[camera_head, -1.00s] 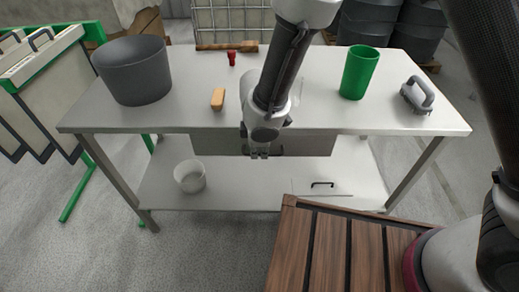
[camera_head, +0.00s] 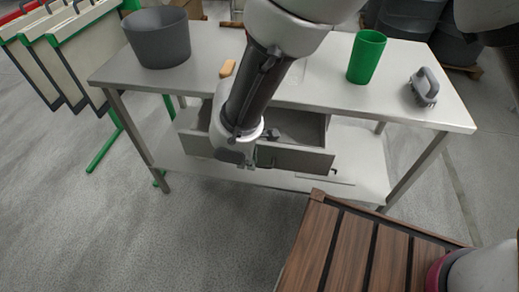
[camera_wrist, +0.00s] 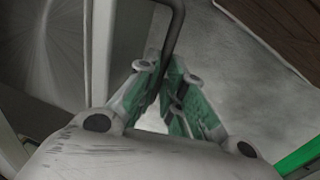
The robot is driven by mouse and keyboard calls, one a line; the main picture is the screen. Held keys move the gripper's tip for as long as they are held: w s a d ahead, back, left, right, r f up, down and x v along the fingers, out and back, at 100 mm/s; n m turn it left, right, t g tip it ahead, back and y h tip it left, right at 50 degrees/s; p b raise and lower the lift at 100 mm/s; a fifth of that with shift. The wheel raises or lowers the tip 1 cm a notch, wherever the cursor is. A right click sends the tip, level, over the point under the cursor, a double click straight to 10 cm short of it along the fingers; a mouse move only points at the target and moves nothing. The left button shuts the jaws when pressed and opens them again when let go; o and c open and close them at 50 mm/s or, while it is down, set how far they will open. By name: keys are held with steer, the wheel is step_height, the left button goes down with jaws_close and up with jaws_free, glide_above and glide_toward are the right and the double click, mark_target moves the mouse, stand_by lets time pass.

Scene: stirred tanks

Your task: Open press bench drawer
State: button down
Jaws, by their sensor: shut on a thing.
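The press bench (camera_head: 215,42) has a grey drawer (camera_head: 300,160) under its top. The drawer is pulled out, and part of its inside shows behind my arm. My gripper (camera_head: 247,165) is at the drawer's front face, in the middle. In the wrist view, my gripper (camera_wrist: 168,95) has its green-padded fingers closed on a dark bar handle (camera_wrist: 175,30). In the head view the handle is mostly hidden by my gripper.
A dark grey bucket (camera_head: 160,40), an orange block (camera_head: 228,68), a green cup (camera_head: 366,57) and a grey brush (camera_head: 424,88) stand on the bench top. A wooden slatted surface (camera_head: 345,250) is at the front right. Open floor lies front left.

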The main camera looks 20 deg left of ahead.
steer(key=s+d, duration=0.3)
steer(key=s, duration=0.9)
steer(key=c, duration=1.8)
jaws_free()
steer(key=r, duration=0.4)
steer(key=s+r, duration=0.1)
steer(key=r, duration=0.2)
steer(key=s+r, duration=0.1)
steer(key=r, duration=0.3)
steer(key=shift+s+d+r, duration=0.15)
steer(key=shift+d+r, duration=0.05)
steer(key=shift+r, duration=0.15)
